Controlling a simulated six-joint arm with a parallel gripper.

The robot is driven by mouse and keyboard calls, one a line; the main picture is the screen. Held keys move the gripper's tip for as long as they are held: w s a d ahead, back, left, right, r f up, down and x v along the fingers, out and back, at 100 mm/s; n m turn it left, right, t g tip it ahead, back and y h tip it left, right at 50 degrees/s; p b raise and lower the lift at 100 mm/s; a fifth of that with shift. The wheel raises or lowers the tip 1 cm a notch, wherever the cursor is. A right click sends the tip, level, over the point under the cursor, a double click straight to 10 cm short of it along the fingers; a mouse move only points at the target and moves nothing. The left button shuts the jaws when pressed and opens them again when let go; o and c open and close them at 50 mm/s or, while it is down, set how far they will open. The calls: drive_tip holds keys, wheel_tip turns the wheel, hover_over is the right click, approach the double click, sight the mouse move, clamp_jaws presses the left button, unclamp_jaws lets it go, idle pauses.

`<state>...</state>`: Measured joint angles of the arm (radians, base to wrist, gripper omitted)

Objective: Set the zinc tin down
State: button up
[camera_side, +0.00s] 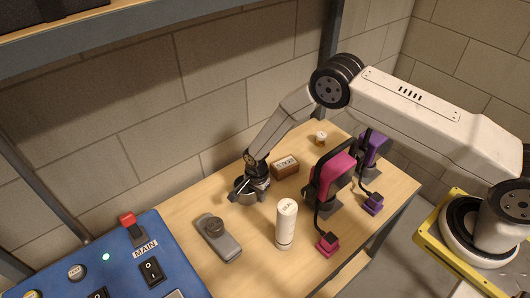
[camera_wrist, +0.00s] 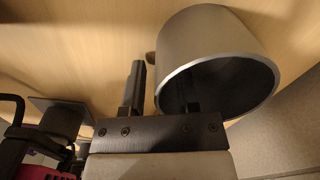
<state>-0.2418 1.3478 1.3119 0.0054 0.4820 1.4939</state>
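The zinc tin (camera_wrist: 186,45) is a grey metal cylinder with its round mouth facing the camera in the wrist view. In the side view the tin (camera_side: 246,196) is small, low over the wooden table and partly hidden by my gripper (camera_side: 246,188). The wrist view shows my gripper (camera_wrist: 166,86) with one dark finger outside the tin's wall and the other at its dark mouth, seemingly inside. A gap shows between the outer finger and the wall, so it looks open around the wall. I cannot tell whether the tin's base touches the table.
A grey device (camera_side: 218,240), a white cylinder (camera_side: 286,225) and a labelled brown block (camera_side: 285,167) stand nearby. Magenta (camera_side: 332,175) and purple (camera_side: 372,147) cord holders are at right. A blue control panel (camera_side: 110,265) borders the left. Some wooden table (camera_side: 190,212) is bare.

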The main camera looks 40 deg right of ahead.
drive_tip(key=shift+r, duration=0.1)
drive_tip(key=shift+r, duration=6.1)
drive_tip(key=s+d+r+n, duration=0.3)
drive_tip(key=s+r, duration=0.1)
drive_tip(key=r, duration=0.1)
drive_tip(key=s+d+r+n+t, duration=0.1)
drive_tip(key=s+d+r+n, duration=0.3)
drive_tip(key=s+r, duration=0.1)
drive_tip(key=s+d+r+n+t, duration=0.1)
drive_tip(key=s+d+r+n, duration=0.2)
drive_tip(key=s+r+n, duration=0.1)
drive_tip(key=shift+s+d+r, duration=0.15)
drive_tip(key=shift+s+r, duration=0.6)
drive_tip(key=shift+r, duration=0.35)
drive_tip(key=s+d+r+n, duration=0.1)
drive_tip(key=s+n, duration=0.2)
drive_tip(key=s, duration=0.3)
drive_tip(key=shift+d+r+t, duration=0.15)
drive_tip(key=shift+d+t, duration=0.15)
drive_tip(key=shift+d, duration=0.05)
